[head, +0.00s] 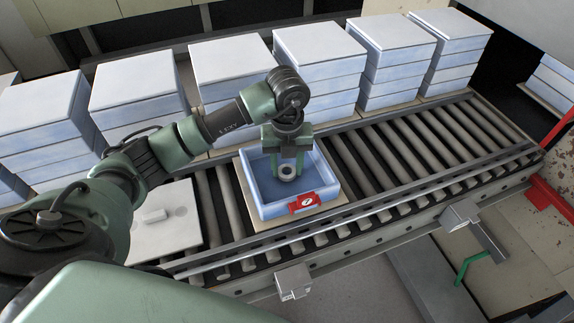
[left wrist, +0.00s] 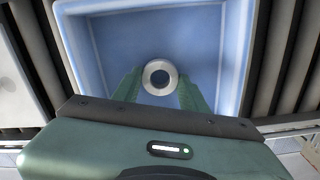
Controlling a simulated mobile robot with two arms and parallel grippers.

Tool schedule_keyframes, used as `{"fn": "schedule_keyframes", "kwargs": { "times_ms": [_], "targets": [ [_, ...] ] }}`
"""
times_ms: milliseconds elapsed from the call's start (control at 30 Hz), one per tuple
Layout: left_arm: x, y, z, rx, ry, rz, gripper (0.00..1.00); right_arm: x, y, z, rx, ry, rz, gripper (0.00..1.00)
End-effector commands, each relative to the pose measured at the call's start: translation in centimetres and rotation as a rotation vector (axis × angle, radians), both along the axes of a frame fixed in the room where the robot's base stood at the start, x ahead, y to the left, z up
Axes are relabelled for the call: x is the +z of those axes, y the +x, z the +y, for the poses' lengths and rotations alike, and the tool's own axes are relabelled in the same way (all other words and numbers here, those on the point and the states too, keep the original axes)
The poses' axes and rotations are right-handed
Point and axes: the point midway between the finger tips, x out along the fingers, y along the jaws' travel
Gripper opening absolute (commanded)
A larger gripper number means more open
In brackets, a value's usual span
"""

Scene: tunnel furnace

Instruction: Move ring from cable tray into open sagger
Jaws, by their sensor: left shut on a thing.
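The open sagger (head: 263,207) is a blue square box with a red and white label on its front, standing on a light plate on the rollers. My left gripper (head: 287,172) points down inside it, shut on a grey metal ring (head: 287,171). In the left wrist view the ring (left wrist: 158,77) sits between the green fingertips (left wrist: 158,88), over the blue floor of the sagger (left wrist: 85,60). I cannot tell whether the ring touches the floor. The cable tray is not clearly identifiable. My right gripper is not in view.
Stacks of closed blue saggers with white lids (head: 320,40) line the far side of the conveyor. A white lid (head: 166,230) lies left of the open sagger. Bare rollers (head: 420,140) extend to the right. A metal rail (head: 350,212) runs along the near edge.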

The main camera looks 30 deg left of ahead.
Motion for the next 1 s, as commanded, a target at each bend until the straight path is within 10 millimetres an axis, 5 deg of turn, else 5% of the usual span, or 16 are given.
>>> {"fn": "schedule_keyframes", "kwargs": {
  "times_ms": [600,633,700,1000],
  "targets": [
    [-0.81,0.07,-0.02,0.0,0.0,0.0,0.04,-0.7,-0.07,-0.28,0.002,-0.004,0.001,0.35],
    [-0.82,0.07,-0.02,0.0,0.0,0.0,0.48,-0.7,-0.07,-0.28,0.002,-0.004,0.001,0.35],
    [-0.82,0.07,-0.03,0.0,0.0,0.0,0.68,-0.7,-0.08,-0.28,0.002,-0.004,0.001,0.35],
    [-0.82,0.06,-0.03,0.0,0.0,0.0,0.68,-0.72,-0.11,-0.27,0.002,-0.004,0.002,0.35]
  ]
}}
